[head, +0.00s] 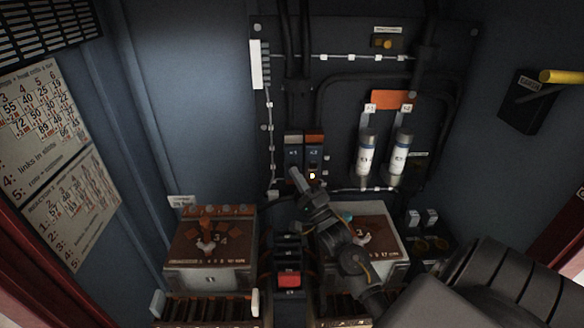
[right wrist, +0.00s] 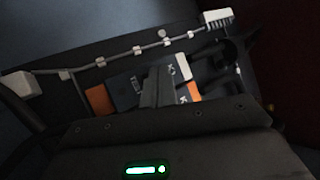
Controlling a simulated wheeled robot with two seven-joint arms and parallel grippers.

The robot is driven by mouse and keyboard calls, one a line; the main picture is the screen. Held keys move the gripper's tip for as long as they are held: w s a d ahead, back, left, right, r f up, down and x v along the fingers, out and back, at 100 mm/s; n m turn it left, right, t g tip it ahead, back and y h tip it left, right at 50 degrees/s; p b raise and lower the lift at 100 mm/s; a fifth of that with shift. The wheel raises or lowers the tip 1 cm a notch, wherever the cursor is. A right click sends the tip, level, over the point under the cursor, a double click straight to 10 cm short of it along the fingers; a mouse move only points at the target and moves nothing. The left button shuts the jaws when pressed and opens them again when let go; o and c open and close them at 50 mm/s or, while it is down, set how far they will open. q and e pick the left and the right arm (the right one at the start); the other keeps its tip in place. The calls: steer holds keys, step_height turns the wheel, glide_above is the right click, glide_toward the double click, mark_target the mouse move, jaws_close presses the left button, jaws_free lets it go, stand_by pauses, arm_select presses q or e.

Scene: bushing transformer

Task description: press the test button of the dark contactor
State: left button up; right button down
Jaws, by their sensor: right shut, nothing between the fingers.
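Two contactors stand side by side on the dark back panel in the head view. The left contactor (head: 293,151) has a grey upper part, and I see no light on its visible face. The right contactor (head: 314,152) has an orange top and a small lit spot low on its front. My right gripper (head: 296,174) is shut and empty, its tips at the lower end of the left contactor. I cannot tell whether they touch it. In the right wrist view the shut fingers (right wrist: 158,86) cover part of the contactors. Test buttons cannot be made out. My left gripper is out of view.
Two white cylindrical fuses (head: 367,155) stand right of the contactors. Brown-topped terminal blocks (head: 210,240) are below at left and right. A red-marked block (head: 289,279) sits between them. A box with a yellow handle (head: 560,76) is on the right wall.

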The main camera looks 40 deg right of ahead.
steer(key=shift+w+d, duration=0.4)
steer(key=shift+w, duration=0.05)
stand_by(0.9)
stand_by(0.3)
steer(key=shift+s+a+p, duration=0.45)
steer(key=shift+s+a, duration=0.05)
steer(key=shift+s, duration=0.2)
steer(key=s+a+p, duration=0.1)
steer(key=s, duration=0.1)
steer(key=s+a+p, duration=0.1)
steer(key=s+a, duration=0.1)
stand_by(0.3)
stand_by(0.8)
